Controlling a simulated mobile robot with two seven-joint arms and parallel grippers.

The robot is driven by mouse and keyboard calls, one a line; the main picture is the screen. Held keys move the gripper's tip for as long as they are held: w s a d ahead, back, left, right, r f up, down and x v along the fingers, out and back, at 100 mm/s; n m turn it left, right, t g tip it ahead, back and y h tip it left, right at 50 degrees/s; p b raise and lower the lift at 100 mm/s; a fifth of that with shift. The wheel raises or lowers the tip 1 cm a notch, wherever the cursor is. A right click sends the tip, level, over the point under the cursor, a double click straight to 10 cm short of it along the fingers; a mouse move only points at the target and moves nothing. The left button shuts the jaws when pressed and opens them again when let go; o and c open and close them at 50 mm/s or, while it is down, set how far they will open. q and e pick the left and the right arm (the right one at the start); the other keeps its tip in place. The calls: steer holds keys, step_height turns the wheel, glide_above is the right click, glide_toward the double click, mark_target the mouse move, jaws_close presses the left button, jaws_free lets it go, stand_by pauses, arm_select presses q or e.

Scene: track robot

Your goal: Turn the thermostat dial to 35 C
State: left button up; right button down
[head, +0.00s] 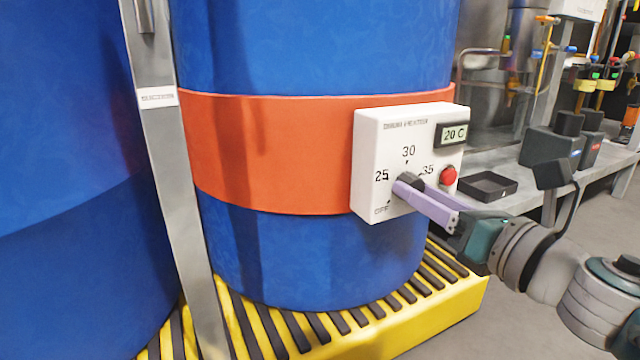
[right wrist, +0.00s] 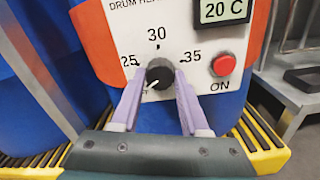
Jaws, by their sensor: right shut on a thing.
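The thermostat is a white box (head: 375,140) on the orange band of a blue drum, marked OFF, 25, 30 and 35. Its black dial (right wrist: 160,73) has a white pointer line aimed to the lower left, toward the OFF side. My right gripper (head: 410,186) reaches in from the right, its purple fingers shut on the dial, one on each side in the right wrist view (right wrist: 159,80). In the head view the fingers hide most of the dial. The display (head: 454,134) reads 20 C. My left gripper is out of view.
A red button (head: 448,176) marked ON sits on the box, right of the dial. A grey post (head: 180,180) stands left of the drum. The drum stands on a yellow slatted pallet (head: 420,325). A bench with a black tray (head: 487,186) is behind right.

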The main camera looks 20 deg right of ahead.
steer(key=n+p, duration=0.8)
steer(key=n, duration=2.5)
stand_by(0.5)
stand_by(0.5)
steer(key=shift+c, duration=2.1)
jaws_free()
steer(key=shift+s, duration=0.1)
